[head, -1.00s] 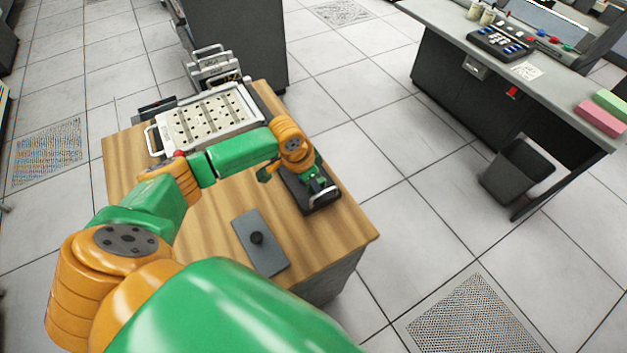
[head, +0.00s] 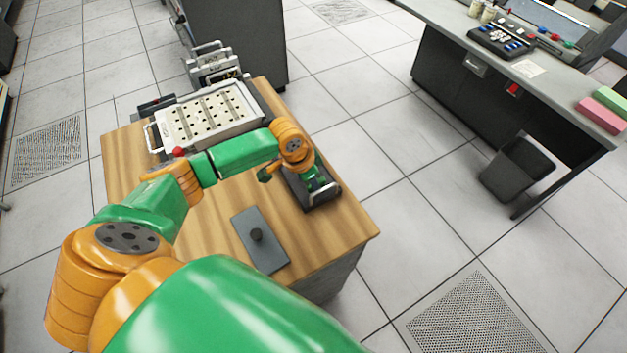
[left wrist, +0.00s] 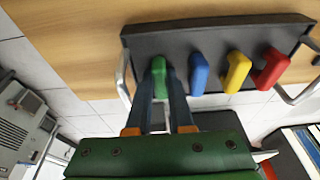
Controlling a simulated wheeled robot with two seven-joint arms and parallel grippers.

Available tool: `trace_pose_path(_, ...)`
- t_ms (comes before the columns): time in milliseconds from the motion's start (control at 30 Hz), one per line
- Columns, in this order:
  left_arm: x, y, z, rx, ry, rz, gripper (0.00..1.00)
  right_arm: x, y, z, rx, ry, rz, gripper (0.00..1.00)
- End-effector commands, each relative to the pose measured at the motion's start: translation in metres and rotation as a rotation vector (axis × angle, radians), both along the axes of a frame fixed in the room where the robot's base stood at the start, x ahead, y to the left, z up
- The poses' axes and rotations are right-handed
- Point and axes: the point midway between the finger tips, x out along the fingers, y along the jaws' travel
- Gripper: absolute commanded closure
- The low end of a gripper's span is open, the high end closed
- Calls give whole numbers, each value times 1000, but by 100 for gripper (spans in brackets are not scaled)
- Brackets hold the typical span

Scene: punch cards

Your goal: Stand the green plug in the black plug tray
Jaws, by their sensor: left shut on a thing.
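The black plug tray (head: 326,200) stands at the right side of the wooden table, under my left gripper (head: 315,183). In the left wrist view the tray (left wrist: 215,38) holds a row with a blue plug (left wrist: 199,75), a yellow plug (left wrist: 237,70) and a red plug (left wrist: 271,68). The green plug (left wrist: 158,68) is at the left end of this row, beside the blue one. My left gripper (left wrist: 160,88) is shut on it. The green plug lines up with the others, but its lower end is hidden, so I cannot tell how deep it sits. My right gripper is out of view.
A pale panel with rows of holes (head: 246,118) stands at the table's back. A grey plate with a black knob (head: 272,262) lies near the front. The wooden tabletop (head: 215,215) is clear between them. The tray has metal handles (left wrist: 122,75) at its ends.

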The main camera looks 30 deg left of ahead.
Motion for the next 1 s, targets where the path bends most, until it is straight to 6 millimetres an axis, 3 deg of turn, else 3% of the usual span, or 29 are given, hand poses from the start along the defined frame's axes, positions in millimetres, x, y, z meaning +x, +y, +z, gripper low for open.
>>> trace_pose_path(200,-1,0,-2,1,5,-1,100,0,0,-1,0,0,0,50)
trace_pose_path(233,-1,0,-2,1,5,-1,75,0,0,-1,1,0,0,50)
trace_pose_path(333,-1,0,-2,1,5,-1,48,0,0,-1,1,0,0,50)
trace_pose_path(367,-1,0,-2,1,5,-1,45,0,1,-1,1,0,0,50)
trace_pose_path(633,-2,1,4,1,3,0,45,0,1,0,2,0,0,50)
trace_pose_path(833,-12,7,45,1,-1,-2,45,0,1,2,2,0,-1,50)
trace_pose_path(1000,-17,10,65,1,0,0,45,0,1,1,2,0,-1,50)
